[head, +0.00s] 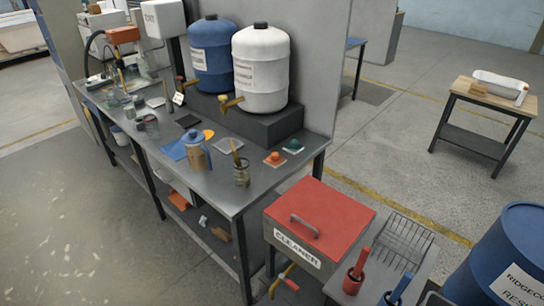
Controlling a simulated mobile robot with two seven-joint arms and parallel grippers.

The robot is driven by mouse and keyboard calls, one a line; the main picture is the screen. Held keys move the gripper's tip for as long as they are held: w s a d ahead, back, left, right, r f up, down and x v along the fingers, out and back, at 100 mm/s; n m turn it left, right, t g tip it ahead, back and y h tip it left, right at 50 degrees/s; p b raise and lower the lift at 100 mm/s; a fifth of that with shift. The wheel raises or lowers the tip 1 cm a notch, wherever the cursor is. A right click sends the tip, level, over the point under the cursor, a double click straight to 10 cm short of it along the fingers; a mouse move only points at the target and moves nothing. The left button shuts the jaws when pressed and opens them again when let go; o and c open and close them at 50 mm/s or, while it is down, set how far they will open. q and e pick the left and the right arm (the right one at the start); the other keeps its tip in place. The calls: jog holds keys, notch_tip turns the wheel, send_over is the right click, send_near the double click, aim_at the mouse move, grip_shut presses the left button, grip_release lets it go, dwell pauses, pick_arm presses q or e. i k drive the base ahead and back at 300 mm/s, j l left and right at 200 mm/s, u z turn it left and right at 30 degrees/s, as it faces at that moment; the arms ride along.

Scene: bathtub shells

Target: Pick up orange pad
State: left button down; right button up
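Several orange things show in the head view, and I cannot tell for sure which is the orange pad. A small orange piece (275,158) with a raised top sits on a pale square near the right end of the metal workbench (232,193). A flat orange piece (178,201) lies on the lower shelf, partly in shadow. Neither of my grippers is in view.
A green piece (293,146) and a jar with a brush (241,172) stand near the orange piece. White (262,65) and blue (211,55) drums stand behind. A red-lidded cleaner box (318,222) and blue barrel (505,255) are at right. Floor at lower left is clear.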

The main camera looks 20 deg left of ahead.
aim_at(274, 161)
jog(key=i+j+z, duration=0.1)
jog(key=j, duration=1)
jog(key=j+z, duration=0.1)
jog(key=j, duration=1)
jog(key=i, duration=0.05)
